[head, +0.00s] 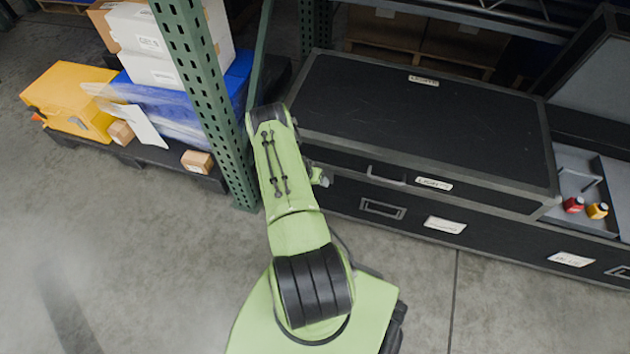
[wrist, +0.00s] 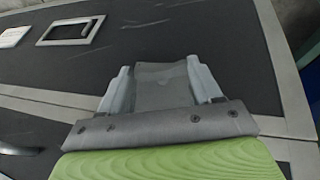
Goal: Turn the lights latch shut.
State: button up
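The black lights case (head: 410,120) has its lid down, with a lights label (head: 434,184) on its front. My gripper (head: 318,177) is mostly hidden behind my green arm, close to the left part of the case's front. In the wrist view its two pale fingers (wrist: 162,85) stand apart, over the dark case face. A grey piece shows between them; I cannot tell whether it is the latch or part of my gripper. No latch is clearly visible in either view. A recessed handle (wrist: 72,30) lies at the upper left of the wrist view.
A green rack post (head: 207,95) stands just left of my arm. Left of it are a yellow case (head: 72,98) and white boxes (head: 165,40) on a pallet. At right, an open case holds a red item (head: 573,205) and a yellow item (head: 597,211). The front floor is clear.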

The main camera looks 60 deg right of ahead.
jog(key=c, duration=0.5)
jog(key=shift+s+r+t+p, duration=0.2)
jog(key=shift+s+t+p, duration=0.15)
jog(key=shift+t+p, duration=0.3)
jog(key=shift+f+m+t, duration=0.15)
jog(key=shift+m+t, duration=0.15)
jog(key=shift+t, duration=0.45)
jog(key=o, duration=1.1)
jog(key=p+v, duration=0.2)
jog(key=v, duration=0.3)
jog(key=p+v, duration=0.2)
jog(key=v, duration=0.3)
jog(key=p+v, duration=0.2)
jog(key=v, duration=0.3)
jog(key=shift+d+r, duration=0.2)
jog(key=shift+r, duration=0.3)
